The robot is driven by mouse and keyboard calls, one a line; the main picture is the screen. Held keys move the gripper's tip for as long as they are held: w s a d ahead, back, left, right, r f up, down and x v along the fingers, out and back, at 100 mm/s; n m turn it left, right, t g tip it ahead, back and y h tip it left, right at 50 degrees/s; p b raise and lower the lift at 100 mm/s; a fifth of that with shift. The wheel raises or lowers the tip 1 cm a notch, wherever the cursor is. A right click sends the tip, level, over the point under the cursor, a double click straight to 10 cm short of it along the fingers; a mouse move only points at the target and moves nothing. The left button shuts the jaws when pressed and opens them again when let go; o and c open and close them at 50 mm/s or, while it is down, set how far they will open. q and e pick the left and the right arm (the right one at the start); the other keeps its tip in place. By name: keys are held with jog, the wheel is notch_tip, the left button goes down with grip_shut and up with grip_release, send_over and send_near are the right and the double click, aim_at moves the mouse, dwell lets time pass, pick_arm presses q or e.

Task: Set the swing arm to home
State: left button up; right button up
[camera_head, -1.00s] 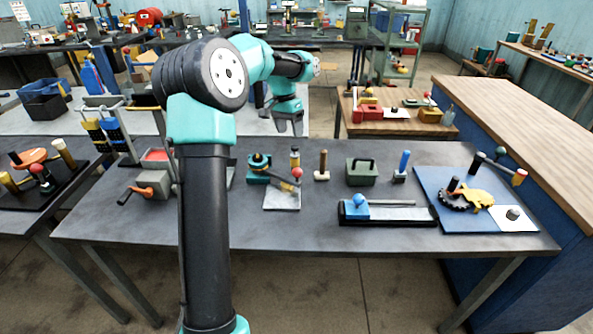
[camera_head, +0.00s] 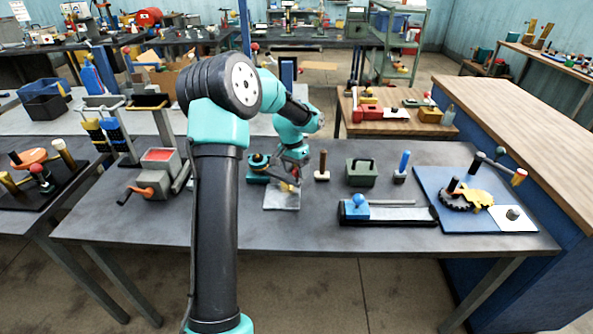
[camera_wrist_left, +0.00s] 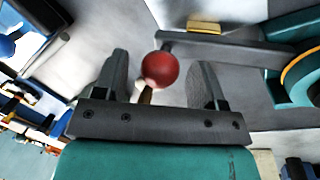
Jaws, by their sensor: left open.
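The swing arm (camera_wrist_left: 235,52) is a grey bar with a red ball knob (camera_wrist_left: 160,70) at its end. In the left wrist view it runs right to a round teal base with a yellow ring (camera_wrist_left: 302,72). The teal base (camera_head: 257,170) stands left of the table's middle in the head view, where my gripper hides most of the arm and knob. My left gripper (camera_head: 291,172) is over the swing arm's end, pointing down. In the left wrist view its open fingers show on either side of the knob, with gaps; I cannot tell its depth between them. My right gripper is out of view.
A pale plate (camera_head: 282,199) lies in front of the device. A wooden peg (camera_head: 322,166) and a green box (camera_head: 361,172) stand to the right. A grey crank box (camera_head: 153,184) is at the left. The table's front middle is clear.

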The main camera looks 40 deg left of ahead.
pick_arm(q)
jog(key=shift+f, duration=0.1)
jog(key=shift+c, duration=0.3)
grip_shut()
dwell(0.4)
